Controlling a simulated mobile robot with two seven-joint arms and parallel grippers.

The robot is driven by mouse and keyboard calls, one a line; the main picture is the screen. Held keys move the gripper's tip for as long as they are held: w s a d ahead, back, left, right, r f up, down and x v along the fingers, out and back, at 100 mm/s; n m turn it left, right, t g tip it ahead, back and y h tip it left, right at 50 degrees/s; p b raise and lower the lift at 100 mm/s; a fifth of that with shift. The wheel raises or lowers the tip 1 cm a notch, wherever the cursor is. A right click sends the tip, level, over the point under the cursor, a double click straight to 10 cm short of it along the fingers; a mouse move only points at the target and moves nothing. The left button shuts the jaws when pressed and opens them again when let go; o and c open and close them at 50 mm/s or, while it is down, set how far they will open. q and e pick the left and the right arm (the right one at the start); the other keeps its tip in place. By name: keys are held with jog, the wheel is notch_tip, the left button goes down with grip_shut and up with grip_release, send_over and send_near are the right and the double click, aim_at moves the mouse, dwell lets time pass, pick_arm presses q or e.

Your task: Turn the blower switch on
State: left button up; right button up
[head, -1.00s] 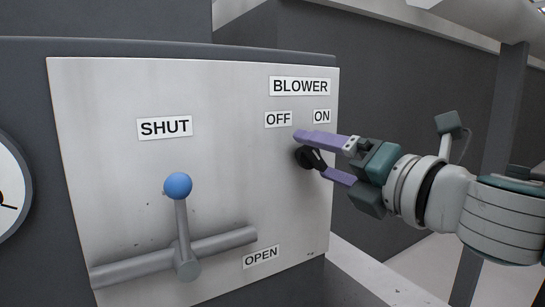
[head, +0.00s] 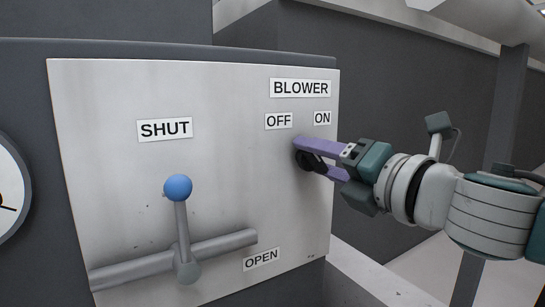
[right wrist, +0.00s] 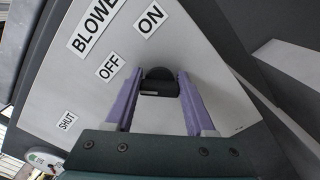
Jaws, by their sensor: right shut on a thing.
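The blower switch (head: 306,161) is a black rotary knob on the pale panel, below the OFF label (head: 278,121) and the ON label (head: 322,118). My right gripper (head: 310,158) reaches it from the right, its purple fingers shut on the knob, one above and one below. In the right wrist view the knob (right wrist: 159,84) sits between the tips of the two fingers (right wrist: 158,92). Which label the knob points to cannot be made out. My left gripper is not in view.
A lever with a blue ball (head: 178,187) stands on the same panel (head: 110,100), left of the knob, between the SHUT and OPEN labels. A round gauge (head: 10,190) shows at the left edge. Open room lies right of the panel.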

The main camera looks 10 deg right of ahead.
grip_shut()
jog(key=shift+m, duration=0.5)
jog(key=shift+m+p, duration=0.6)
jog(key=shift+m, duration=0.4)
jog(key=m+p, duration=0.1)
jog(key=m, duration=0.2)
jog(key=shift+m, duration=0.3)
jog(key=m+p, duration=0.3)
jog(key=m, duration=0.3)
jog(key=shift+f, duration=0.15)
jog(key=shift+f+m+p, duration=0.1)
jog(key=shift+m+p, duration=0.6)
jog(key=shift+m, duration=1.1)
